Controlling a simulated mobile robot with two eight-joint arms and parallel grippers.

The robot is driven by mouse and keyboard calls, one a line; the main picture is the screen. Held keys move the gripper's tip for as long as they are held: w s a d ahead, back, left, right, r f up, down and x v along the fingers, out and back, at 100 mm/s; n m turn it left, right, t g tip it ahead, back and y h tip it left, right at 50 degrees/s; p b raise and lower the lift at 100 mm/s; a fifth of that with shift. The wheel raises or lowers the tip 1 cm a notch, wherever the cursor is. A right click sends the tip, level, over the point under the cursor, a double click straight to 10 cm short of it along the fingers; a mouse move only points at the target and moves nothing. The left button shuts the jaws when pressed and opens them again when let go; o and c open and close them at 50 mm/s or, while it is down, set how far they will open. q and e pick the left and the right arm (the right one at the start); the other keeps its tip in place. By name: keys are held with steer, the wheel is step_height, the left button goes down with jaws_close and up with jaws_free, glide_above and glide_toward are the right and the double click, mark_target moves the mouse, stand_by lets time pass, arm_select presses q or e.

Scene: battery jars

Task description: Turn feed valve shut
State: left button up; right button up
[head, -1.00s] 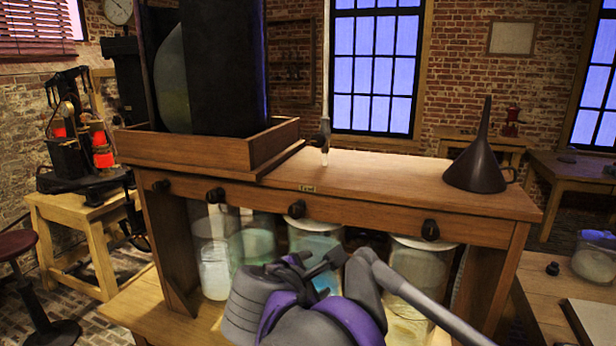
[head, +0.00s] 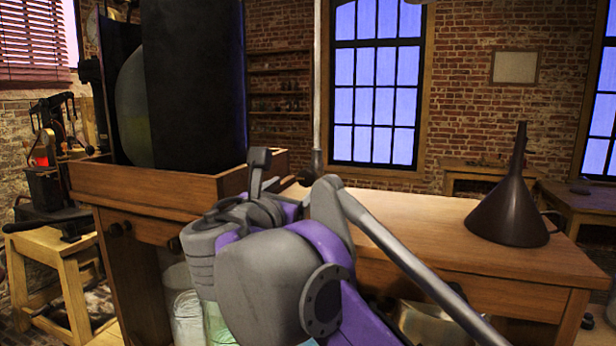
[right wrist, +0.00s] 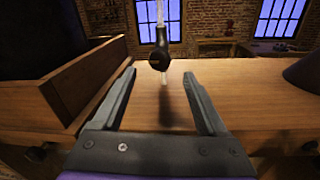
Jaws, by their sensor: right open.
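The feed valve is a dark fitting (head: 317,160) at the lower end of a thin vertical tube above the wooden bench. In the right wrist view its round dark knob (right wrist: 158,60) faces me, with a clear spout below it. My right gripper (head: 272,178) is above the near edge of the bench, to the left of the valve in the head view. In the wrist view the open fingers (right wrist: 159,74) point at the bench, the knob appearing centred just beyond their tips. Nothing is between them. My left gripper is not in view.
A wooden tray (head: 140,190) with a tall dark cabinet stands left of the valve. A dark funnel (head: 512,205) stands on the bench (head: 420,225) at the right. Glass jars (head: 185,310) are below, partly hidden by my arm.

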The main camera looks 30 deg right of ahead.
mark_target(305, 178)
steer(key=x, duration=0.9)
steer(key=shift+f, duration=0.1)
steer(key=shift+s, duration=0.1)
steer(key=shift+p, duration=0.3)
jaws_close()
